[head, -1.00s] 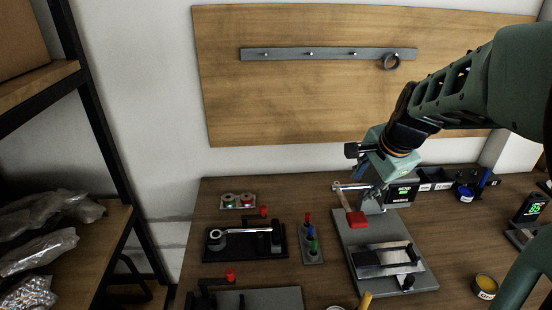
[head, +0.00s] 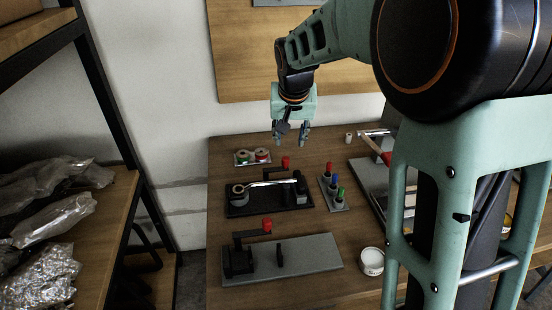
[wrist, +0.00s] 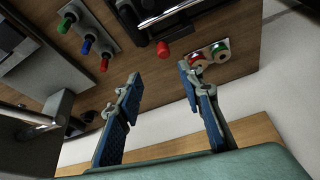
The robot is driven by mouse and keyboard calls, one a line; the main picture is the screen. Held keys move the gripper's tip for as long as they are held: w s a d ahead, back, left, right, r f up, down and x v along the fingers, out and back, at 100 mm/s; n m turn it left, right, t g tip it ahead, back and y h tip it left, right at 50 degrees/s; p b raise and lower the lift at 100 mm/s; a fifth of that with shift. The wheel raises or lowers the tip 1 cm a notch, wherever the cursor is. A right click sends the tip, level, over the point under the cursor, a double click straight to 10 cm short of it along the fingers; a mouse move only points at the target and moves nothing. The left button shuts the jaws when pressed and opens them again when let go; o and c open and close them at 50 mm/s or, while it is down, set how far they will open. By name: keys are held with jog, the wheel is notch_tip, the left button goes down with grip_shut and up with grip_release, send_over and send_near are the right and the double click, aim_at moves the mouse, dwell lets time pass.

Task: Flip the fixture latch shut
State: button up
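A black fixture (head: 291,207) sits at the table's middle left, with a silver bar (head: 268,184) lying across it. A red-knobbed lever (head: 286,162) stands at its back; the red knob also shows in the wrist view (wrist: 162,48). Nearer is a grey fixture plate (head: 316,256) with a black clamp (head: 238,261) and another red knob (head: 267,225). Which one is the task's latch I cannot tell. My gripper (head: 291,141) is above the table's back, behind the black fixture, pointing down. In the wrist view its fingers (wrist: 160,75) are apart and empty.
Two spools (head: 252,156) sit at the back left. A holder with red, blue and green pegs (head: 338,204) stands right of the black fixture. A white-rimmed cup (head: 371,262) is at the front. A right-hand fixture with a red handle (head: 386,158) is partly hidden by my arm.

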aim_at(286, 158)
jog(key=x, duration=1.1)
jog(key=shift+a, duration=0.3)
jog(key=shift+c, duration=0.7)
grip_shut()
